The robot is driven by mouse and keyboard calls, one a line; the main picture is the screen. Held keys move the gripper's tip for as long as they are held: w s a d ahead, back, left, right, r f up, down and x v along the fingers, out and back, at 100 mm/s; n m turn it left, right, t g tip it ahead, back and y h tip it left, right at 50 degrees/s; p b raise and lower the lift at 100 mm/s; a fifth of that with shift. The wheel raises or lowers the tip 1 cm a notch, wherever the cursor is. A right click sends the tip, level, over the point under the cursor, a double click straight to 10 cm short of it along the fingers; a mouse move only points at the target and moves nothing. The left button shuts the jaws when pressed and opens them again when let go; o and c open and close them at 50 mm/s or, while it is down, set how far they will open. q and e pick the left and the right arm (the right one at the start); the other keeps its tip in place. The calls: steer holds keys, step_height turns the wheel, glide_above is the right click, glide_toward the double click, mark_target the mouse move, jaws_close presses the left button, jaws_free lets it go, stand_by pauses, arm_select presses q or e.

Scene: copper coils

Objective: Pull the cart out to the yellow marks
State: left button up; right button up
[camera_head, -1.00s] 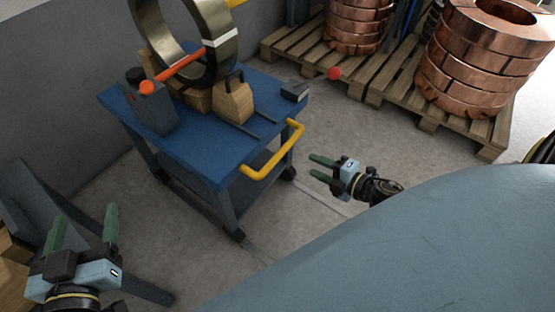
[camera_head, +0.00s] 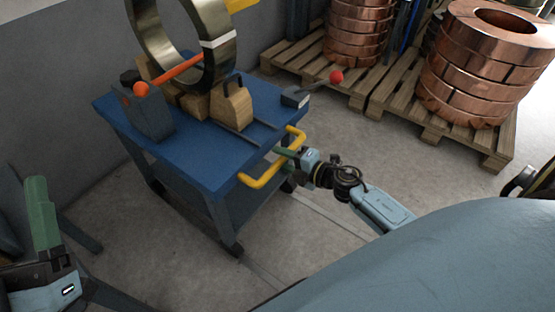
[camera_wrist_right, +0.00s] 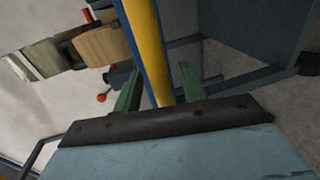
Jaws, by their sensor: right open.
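The cart (camera_head: 222,160) is a blue-topped table on dark legs and castors, standing by the grey wall in the head view. Its yellow handle (camera_head: 262,176) sticks out from the near right edge. My right gripper (camera_head: 284,152) is at the handle's right part. In the right wrist view the yellow handle bar (camera_wrist_right: 146,45) runs between the two green fingers (camera_wrist_right: 158,85), which stand open on either side of it. My left gripper (camera_head: 38,185) is at the lower left, away from the cart. Only one green finger shows clearly there. No yellow floor marks are clearly visible.
A large metal ring (camera_head: 218,50) stands on wooden blocks on the cart, with an orange bar across it. Copper coils (camera_head: 475,65) on pallets (camera_head: 440,128) stand at the back right. The floor (camera_head: 320,235) in front of the cart is clear.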

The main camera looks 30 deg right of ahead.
steer(key=shift+x, duration=1.05)
jaws_close()
